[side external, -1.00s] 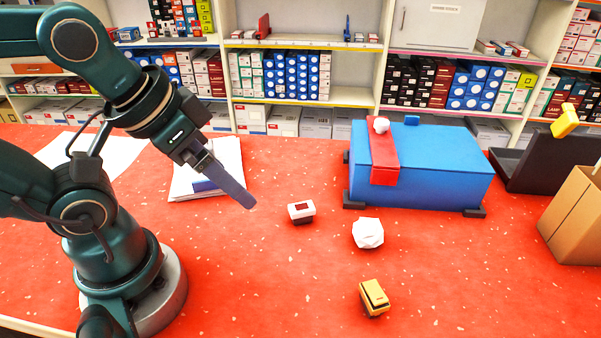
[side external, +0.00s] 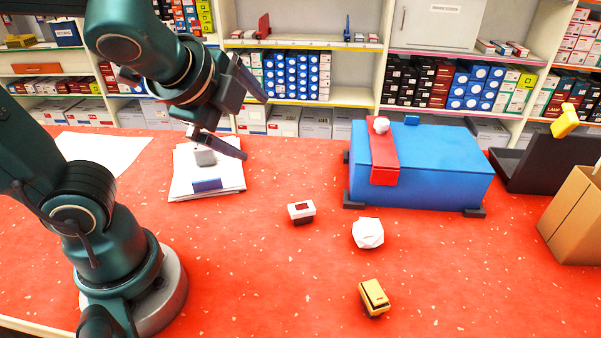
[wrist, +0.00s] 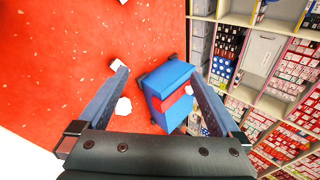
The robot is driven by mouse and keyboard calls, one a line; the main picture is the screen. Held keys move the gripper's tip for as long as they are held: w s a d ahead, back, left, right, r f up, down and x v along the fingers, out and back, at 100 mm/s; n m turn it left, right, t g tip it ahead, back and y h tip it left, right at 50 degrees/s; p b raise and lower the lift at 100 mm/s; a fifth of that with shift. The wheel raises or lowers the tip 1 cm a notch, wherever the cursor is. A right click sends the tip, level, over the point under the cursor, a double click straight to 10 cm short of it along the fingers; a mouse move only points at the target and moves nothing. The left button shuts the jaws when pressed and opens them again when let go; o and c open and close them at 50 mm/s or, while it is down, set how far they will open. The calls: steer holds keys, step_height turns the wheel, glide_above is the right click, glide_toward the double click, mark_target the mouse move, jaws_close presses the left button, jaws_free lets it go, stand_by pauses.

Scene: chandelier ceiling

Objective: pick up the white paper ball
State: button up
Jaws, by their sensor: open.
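The white paper ball (side external: 368,233), faceted and crumpled, rests on the red table in front of the blue box (side external: 425,175). It also shows in the wrist view (wrist: 123,106), beside the inner side of the left finger. My gripper (side external: 255,128) is open and empty, raised above the back left of the table. It is well to the left of the ball and higher than it, with its fingers pointing right. In the wrist view the gripper (wrist: 158,76) has its fingers wide apart, with the blue box showing between them.
A red-and-white block (side external: 301,212) sits left of the ball, and a yellow block (side external: 374,298) in front. The box bears a red strap (side external: 383,158) and a small white knob (side external: 381,125). Papers (side external: 181,185) lie below my gripper. A cardboard box (side external: 573,215) stands right.

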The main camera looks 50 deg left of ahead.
steer(key=w+d+r+m+t+h, duration=0.1)
steer(key=w+d+m+t, duration=0.4)
steer(key=m, duration=0.8)
steer(key=m+h, duration=0.5)
steer(key=m, duration=0.7)
glide_above(358, 234)
steer(key=s, duration=0.2)
steer(key=shift+t, duration=0.3)
step_height(358, 234, down, 19)
steer(key=shift+s+a+r, duration=0.1)
steer(key=shift+s+a, duration=0.05)
steer(key=shift+x, duration=2.6)
steer(key=shift+s, duration=0.1)
steer(key=c, duration=1.3)
steer(key=shift+c, duration=0.2)
